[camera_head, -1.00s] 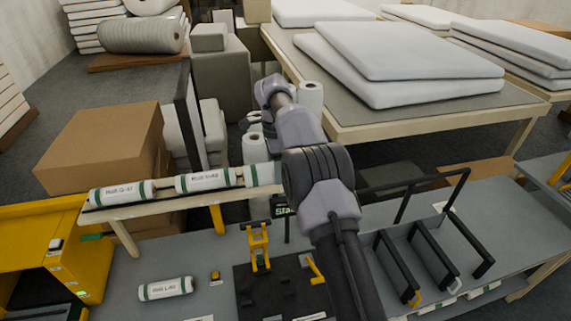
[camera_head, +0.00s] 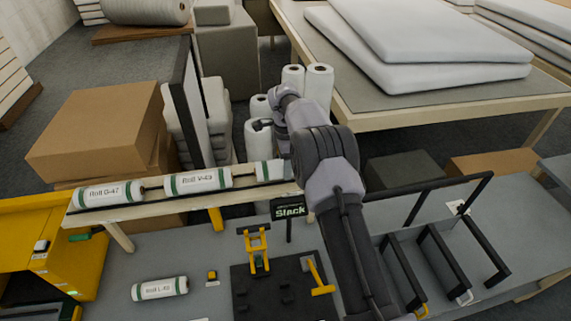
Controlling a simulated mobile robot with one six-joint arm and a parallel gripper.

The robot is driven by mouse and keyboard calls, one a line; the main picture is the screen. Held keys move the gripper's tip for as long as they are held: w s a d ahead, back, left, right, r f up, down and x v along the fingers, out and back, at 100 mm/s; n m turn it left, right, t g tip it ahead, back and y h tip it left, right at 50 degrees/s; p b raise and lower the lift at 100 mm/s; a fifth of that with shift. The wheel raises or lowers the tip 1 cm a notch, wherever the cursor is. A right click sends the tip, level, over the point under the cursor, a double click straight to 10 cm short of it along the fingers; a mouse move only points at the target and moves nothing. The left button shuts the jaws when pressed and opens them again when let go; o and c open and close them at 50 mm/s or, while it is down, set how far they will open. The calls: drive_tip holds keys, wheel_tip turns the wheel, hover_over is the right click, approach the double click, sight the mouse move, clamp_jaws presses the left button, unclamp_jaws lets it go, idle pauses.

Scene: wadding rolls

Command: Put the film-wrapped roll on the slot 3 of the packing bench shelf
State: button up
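Rolls with green bands and printed labels lie in a row on a narrow wooden shelf (camera_head: 140,208): Roll G-47 (camera_head: 109,193), Roll V-43 (camera_head: 198,181) and a third roll (camera_head: 268,171), partly hidden by my arm. Roll L-40 (camera_head: 160,289) lies on the grey bench top (camera_head: 205,300) below. Several white upright rolls (camera_head: 318,84) stand behind the shelf. I cannot tell which roll is film-wrapped, and no slot numbers are readable. My gripper (camera_head: 264,125) is beyond the shelf, beside the upright rolls; its fingers are mostly hidden and I cannot see anything held.
A black "Slack" sign (camera_head: 289,210), a yellow clamp (camera_head: 258,250) on a dark plate and black divider frames (camera_head: 440,262) stand on the bench. Cardboard boxes (camera_head: 95,130) and a dark upright panel (camera_head: 187,100) are at left. A table with white pads (camera_head: 430,55) is behind.

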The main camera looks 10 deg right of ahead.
drive_tip(key=shift+w+d+f, duration=0.1)
drive_tip(key=shift+w+f, duration=0.15)
drive_tip(key=shift+f, duration=0.2)
drive_tip(key=shift+s, duration=0.15)
drive_tip(key=shift+f+b, duration=0.1)
drive_tip(key=shift+b, duration=0.25)
drive_tip(key=o, duration=1.5)
